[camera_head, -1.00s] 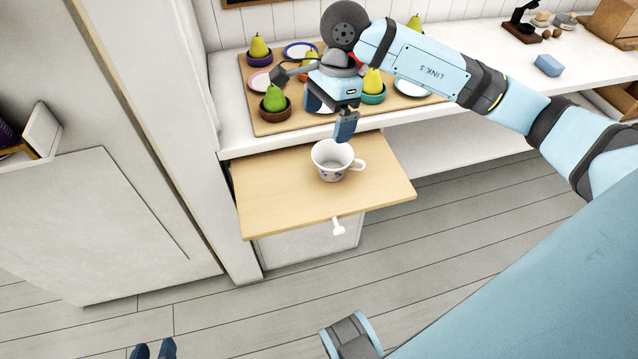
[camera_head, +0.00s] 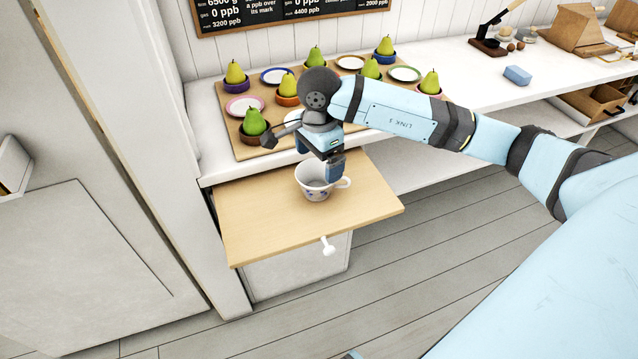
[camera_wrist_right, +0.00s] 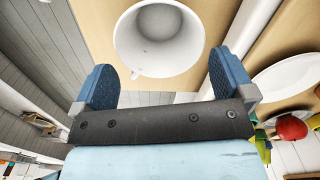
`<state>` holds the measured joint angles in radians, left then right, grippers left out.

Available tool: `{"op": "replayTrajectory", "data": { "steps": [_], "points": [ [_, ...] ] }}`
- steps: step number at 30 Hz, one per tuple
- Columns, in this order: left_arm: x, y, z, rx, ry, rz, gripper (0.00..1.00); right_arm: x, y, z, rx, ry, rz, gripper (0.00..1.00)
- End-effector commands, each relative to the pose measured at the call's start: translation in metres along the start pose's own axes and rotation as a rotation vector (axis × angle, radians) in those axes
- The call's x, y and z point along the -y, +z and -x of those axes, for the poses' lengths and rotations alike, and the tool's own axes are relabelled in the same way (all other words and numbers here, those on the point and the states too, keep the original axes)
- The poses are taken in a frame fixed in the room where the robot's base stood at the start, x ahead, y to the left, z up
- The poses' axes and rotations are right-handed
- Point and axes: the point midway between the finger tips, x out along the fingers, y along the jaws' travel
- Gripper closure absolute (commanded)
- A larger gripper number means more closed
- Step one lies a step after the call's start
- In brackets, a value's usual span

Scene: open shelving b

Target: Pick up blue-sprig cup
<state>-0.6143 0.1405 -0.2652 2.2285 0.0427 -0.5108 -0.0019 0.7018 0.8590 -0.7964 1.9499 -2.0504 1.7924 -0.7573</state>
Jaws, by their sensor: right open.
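The blue-sprig cup (camera_head: 314,192), white with blue marks on its side, stands upright on the pulled-out wooden board (camera_head: 250,225). Its handle points right in the head view. My right gripper (camera_head: 319,158) is open and empty at the cup's back rim, and one blue finger overlaps the cup's right rear edge. In the right wrist view, the cup (camera_wrist_right: 158,38) shows its open mouth just beyond the two spread fingers of that gripper (camera_wrist_right: 165,78). I cannot tell whether a finger touches it. My left gripper is not in view.
Behind the cup, a wooden tray (camera_head: 238,148) on the white counter holds several pears in bowls and small plates. A blue block (camera_head: 516,75) lies farther right. The board's left part is clear.

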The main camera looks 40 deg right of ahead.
Motion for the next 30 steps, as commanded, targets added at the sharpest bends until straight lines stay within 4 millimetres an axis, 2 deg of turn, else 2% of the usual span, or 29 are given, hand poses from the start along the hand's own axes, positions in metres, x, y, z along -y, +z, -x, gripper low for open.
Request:
{"op": "replayTrajectory", "data": {
  "steps": [6, 9, 16, 20, 21, 30],
  "points": [
    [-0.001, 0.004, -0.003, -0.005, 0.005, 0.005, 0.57, 0.000, 0.002, -0.035, 0.001, 0.004, -0.001, 0.00],
    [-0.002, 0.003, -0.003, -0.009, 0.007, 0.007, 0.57, 0.000, 0.002, -0.045, 0.001, 0.002, 0.000, 0.00],
    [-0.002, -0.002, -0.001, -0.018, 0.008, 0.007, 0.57, 0.000, 0.002, -0.046, 0.001, 0.000, 0.000, 0.00],
    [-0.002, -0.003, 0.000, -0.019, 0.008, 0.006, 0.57, 0.000, 0.002, -0.046, 0.000, 0.000, 0.000, 0.30],
    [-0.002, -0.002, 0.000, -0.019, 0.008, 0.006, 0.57, 0.000, 0.002, -0.046, 0.000, 0.001, 0.000, 0.32],
    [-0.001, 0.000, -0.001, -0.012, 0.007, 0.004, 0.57, 0.001, 0.002, -0.043, 0.000, 0.000, 0.000, 0.33]
  ]
}}
